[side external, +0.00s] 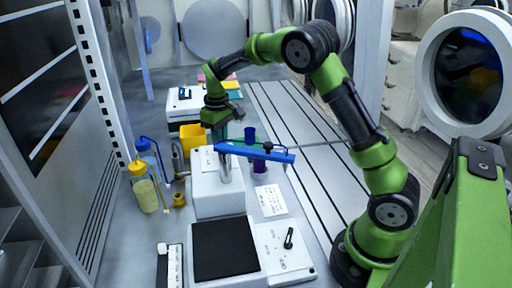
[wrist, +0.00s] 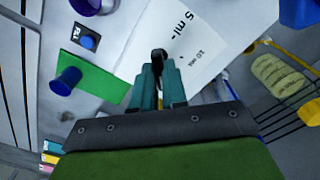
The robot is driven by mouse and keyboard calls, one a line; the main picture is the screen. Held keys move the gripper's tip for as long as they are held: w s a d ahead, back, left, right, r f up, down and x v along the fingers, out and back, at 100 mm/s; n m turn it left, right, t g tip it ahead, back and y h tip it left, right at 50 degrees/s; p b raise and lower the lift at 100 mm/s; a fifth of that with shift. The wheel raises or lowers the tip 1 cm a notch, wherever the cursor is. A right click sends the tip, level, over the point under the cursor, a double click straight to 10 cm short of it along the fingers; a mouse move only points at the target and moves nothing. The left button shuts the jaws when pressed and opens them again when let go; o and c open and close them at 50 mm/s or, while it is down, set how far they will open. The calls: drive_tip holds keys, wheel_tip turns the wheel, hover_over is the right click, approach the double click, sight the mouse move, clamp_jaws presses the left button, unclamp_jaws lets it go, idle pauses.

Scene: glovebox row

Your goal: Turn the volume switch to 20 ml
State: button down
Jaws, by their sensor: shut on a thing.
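The volume switch (wrist: 158,54) is a small black knob in the wrist view, standing over a white label panel (wrist: 195,38). The panel reads "5 ml" and a smaller "10 ml"; I cannot see a 20 ml mark. My gripper (wrist: 157,72) is shut on the switch, with its teal fingertips on either side of the knob. The switch is hidden there by the gripper and bar.
The blue bar juts right on a metal post close to my gripper. A yellow bottle (side external: 145,195) and a blue-capped bottle (side external: 148,158) stand left. A panel with a black lever (side external: 289,238) is in front. A purple cup (side external: 259,163) stands right of the box.

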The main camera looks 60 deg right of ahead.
drive_tip(key=shift+m, duration=0.3)
drive_tip(key=m, duration=0.8)
drive_tip(key=shift+d+r, duration=0.1)
drive_tip(key=shift+m, duration=0.3)
idle(0.3)
drive_tip(key=c, duration=1.2)
unclamp_jaws()
drive_tip(key=shift+o, duration=0.2)
wheel_tip(320, 180, up, 17)
